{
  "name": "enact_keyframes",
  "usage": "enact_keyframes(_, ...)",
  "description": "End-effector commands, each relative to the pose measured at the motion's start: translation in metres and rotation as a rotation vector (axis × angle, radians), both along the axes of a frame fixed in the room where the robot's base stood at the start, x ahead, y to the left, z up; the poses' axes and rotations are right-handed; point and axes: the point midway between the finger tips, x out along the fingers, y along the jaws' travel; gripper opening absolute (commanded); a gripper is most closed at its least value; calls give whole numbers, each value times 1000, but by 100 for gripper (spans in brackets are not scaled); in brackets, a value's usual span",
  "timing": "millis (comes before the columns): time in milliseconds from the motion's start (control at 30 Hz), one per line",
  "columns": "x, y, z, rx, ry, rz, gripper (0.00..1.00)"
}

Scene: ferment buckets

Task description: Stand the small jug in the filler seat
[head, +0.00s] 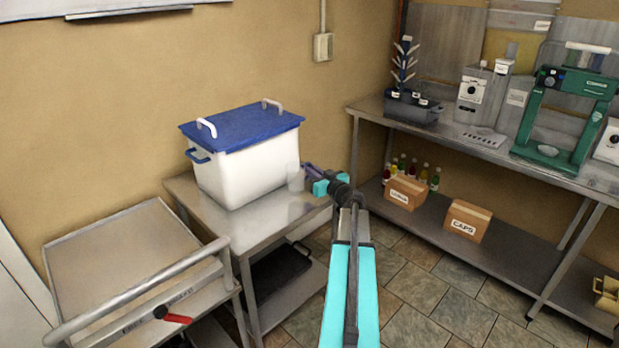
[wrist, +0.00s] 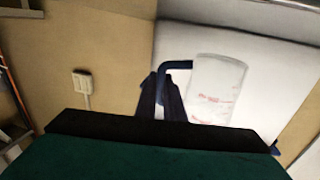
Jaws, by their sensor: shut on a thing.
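The small jug (wrist: 216,90) is whitish and see-through, with red print and a dark blue handle (wrist: 176,66). It also shows in the head view (head: 296,178), beside the right side of the white bucket. My gripper (head: 312,172) is shut on the jug's handle; its dark fingers (wrist: 163,98) show in the wrist view. The jug looks upright. I cannot tell whether its base touches the table. On the right bench stand a white machine (head: 474,90) and a green frame (head: 527,115); I cannot tell which holds the filler seat.
The large white bucket (head: 245,168) with a blue lid stands on a steel table (head: 262,224). A cart (head: 125,250) with a rail stands at left. The steel bench (head: 450,140) has a rack (head: 410,107) on top and boxes (head: 467,220) below. Tiled floor lies between.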

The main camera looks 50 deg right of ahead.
Motion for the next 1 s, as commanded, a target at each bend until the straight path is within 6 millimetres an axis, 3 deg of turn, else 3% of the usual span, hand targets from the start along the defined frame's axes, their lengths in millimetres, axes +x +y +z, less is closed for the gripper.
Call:
enact_keyframes(333, 4, -3, -33, 2, 0, 0, 0)
enact_keyframes(867, 4, -2, -39, 0, 0, 0, 0)
enact_keyframes(900, 3, -2, -38, 0, 0, 0, 15)
enact_keyframes(1000, 3, -2, -38, 0, 0, 0, 27)
